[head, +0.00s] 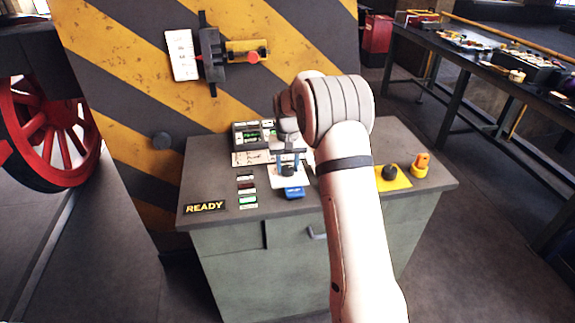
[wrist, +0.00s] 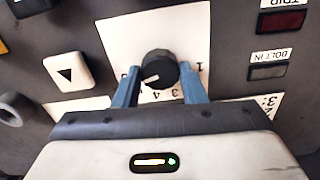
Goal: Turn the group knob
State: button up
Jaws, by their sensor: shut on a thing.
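The group knob (wrist: 158,64) is a round black knob on a white numbered plate (wrist: 190,32), seen upside down in the wrist view. A white pointer line on it points to the lower left there. My gripper (wrist: 159,76) has a blue finger on each side of the knob and is shut on it. In the head view, my gripper (head: 291,160) reaches down to the grey console top, with the dark knob (head: 288,171) between its fingers. Some of the plate's numbers are hidden by my gripper.
A striped panel (head: 120,60) stands behind.

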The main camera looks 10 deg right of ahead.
aim_at(288, 167)
dwell(0.3)
jog(key=o, duration=1)
notch_tip(288, 167, up, 7)
jog(key=shift+r+b, duration=0.15)
jog(key=shift+b, duration=0.15)
jog(key=shift+r, duration=0.25)
